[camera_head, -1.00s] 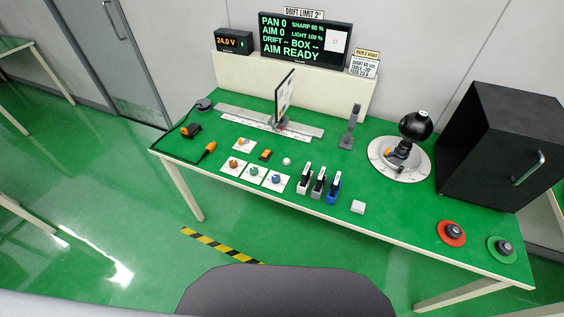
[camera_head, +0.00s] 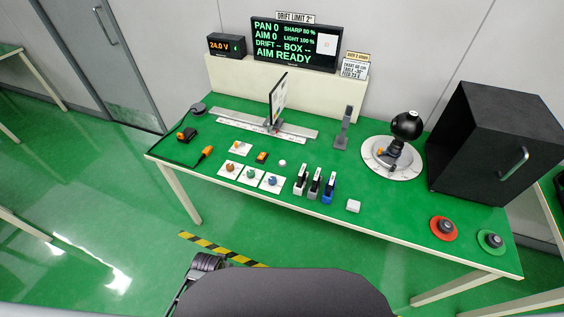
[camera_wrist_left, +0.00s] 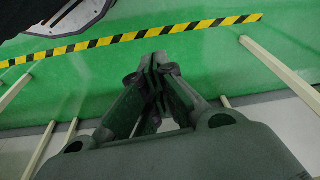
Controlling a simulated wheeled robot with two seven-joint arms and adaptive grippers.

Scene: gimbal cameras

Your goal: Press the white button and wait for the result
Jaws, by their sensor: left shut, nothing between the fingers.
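On the green table (camera_head: 400,225) a small round white knob or button (camera_head: 282,162) sits near the middle. A display (camera_head: 293,45) at the back reads PAN 0, AIM 0, SHARP 80 %, LIGHT 100 %, DRIFT --, BOX --, AIM READY. My left gripper (camera_wrist_left: 158,68) is shut and empty in the left wrist view, over the floor. A dark part of my left arm shows at the bottom of the head view, away from the table. My right gripper is out of view.
A black box (camera_head: 492,143) and a black ball on a round dial (camera_head: 392,172) stand at the right. Red (camera_head: 443,229) and green (camera_head: 490,242) round bases hold dark knobs. Coloured switches (camera_head: 314,185), knob plates and an upright panel (camera_head: 277,103) stand around the middle.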

